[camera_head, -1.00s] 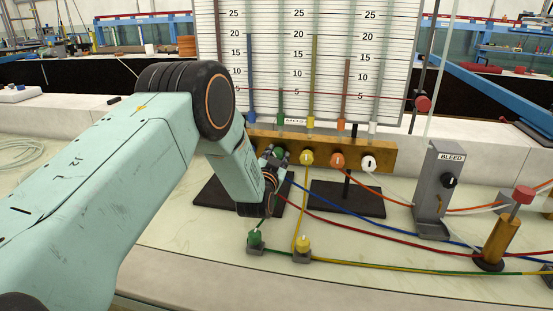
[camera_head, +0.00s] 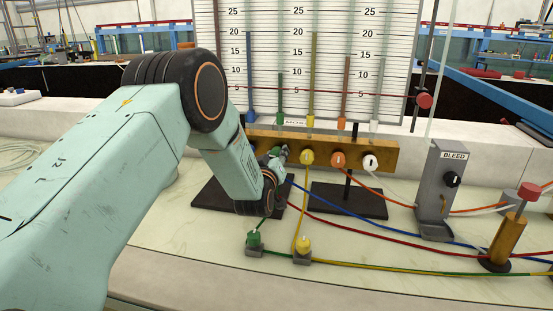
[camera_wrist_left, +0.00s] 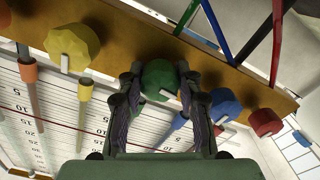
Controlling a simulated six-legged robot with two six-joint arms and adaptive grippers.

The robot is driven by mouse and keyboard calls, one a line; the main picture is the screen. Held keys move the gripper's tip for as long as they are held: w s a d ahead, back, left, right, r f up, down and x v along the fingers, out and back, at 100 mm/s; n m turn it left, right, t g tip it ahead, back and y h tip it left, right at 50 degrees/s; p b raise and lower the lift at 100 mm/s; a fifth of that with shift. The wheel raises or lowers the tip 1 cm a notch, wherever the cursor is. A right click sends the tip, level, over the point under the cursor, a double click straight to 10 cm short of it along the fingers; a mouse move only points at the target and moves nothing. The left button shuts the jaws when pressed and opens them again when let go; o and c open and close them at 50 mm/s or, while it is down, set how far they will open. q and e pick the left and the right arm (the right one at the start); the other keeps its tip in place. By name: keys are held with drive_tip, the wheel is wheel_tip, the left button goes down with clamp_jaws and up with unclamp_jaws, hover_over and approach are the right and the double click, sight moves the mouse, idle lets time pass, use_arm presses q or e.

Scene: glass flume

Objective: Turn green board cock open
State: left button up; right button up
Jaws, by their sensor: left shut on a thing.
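The green board cock (camera_wrist_left: 160,78) sits between the two fingers of my left gripper (camera_wrist_left: 158,85) in the left wrist view, with a pale pointer mark on its face. The fingers touch its two sides. In the head view my left gripper (camera_head: 279,157) is at the brass rail (camera_head: 375,145) and mostly hides the green cock. The green column (camera_head: 280,84) on the scale board stands near 10. My right gripper is not in view.
A yellow cock (camera_head: 307,156), an orange cock (camera_head: 338,160) and a white cock (camera_head: 370,162) line the rail to the right. A green bench cock (camera_head: 254,240) and a yellow bench cock (camera_head: 302,246) stand in front, with hoses. A grey BLEED block (camera_head: 437,190) stands right.

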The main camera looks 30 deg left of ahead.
use_arm(q)
drive_tip(key=shift+a+r+n, duration=0.1)
drive_tip(key=shift+r+n, duration=0.15)
drive_tip(key=shift+n, duration=0.45)
drive_tip(key=o, duration=0.8)
drive_tip(key=shift+c, duration=0.2)
drive_tip(key=o, duration=0.4)
drive_tip(key=shift+f, duration=0.1)
drive_tip(key=shift+f, duration=0.1)
drive_tip(key=shift+s, duration=0.15)
drive_tip(key=v, duration=1.1)
drive_tip(key=shift+s+d, duration=0.2)
drive_tip(key=shift+s, duration=0.15)
